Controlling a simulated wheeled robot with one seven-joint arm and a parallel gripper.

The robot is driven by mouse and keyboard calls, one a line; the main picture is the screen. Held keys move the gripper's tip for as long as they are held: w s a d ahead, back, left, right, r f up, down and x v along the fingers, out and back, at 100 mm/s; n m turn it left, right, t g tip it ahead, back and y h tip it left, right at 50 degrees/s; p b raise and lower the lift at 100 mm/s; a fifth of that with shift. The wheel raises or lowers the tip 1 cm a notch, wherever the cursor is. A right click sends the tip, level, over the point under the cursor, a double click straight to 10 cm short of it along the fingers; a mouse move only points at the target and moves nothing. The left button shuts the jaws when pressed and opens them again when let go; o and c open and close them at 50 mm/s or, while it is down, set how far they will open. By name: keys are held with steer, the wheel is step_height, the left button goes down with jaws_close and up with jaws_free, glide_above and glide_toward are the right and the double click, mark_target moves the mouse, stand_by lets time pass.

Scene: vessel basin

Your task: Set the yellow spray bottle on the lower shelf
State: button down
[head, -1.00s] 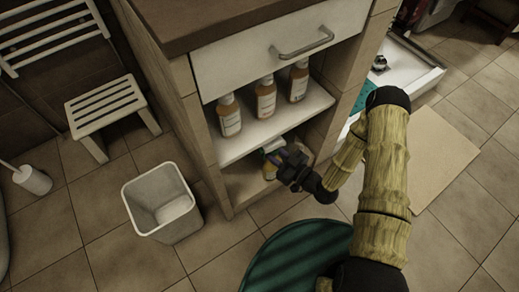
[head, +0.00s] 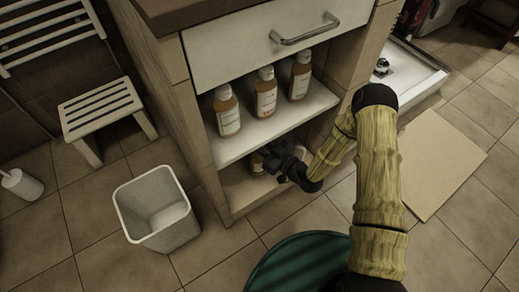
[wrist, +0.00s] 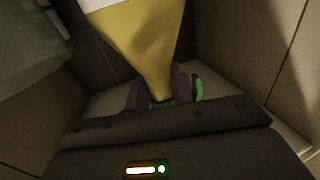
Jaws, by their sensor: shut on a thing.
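The yellow spray bottle (wrist: 140,40) fills the upper middle of the wrist view, with a pale label area, a tapering yellow neck and a green part (wrist: 197,88) by the fingers. My gripper (wrist: 162,97) is shut on its neck. In the head view my gripper (head: 272,160) is inside the lower opening of the cabinet, over the lower shelf (head: 240,190). Only a small part of the bottle (head: 257,164) shows there, behind my gripper. I cannot tell whether its base touches the shelf.
Three amber bottles (head: 265,93) stand on the upper shelf (head: 245,137), just above my gripper. A drawer (head: 235,52) with a metal handle is above them. A white bin (head: 150,240) stands on the floor to the left, near a slatted stool (head: 105,108). The lower shelf's front left is clear.

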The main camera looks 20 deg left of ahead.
mark_target(256, 160)
step_height(256, 160, down, 4)
steer(key=b, duration=0.3)
steer(key=shift+w+a+r, duration=0.1)
steer(key=shift+w+a, duration=0.05)
steer(key=shift+r, duration=0.1)
steer(key=c, duration=1.2)
jaws_free()
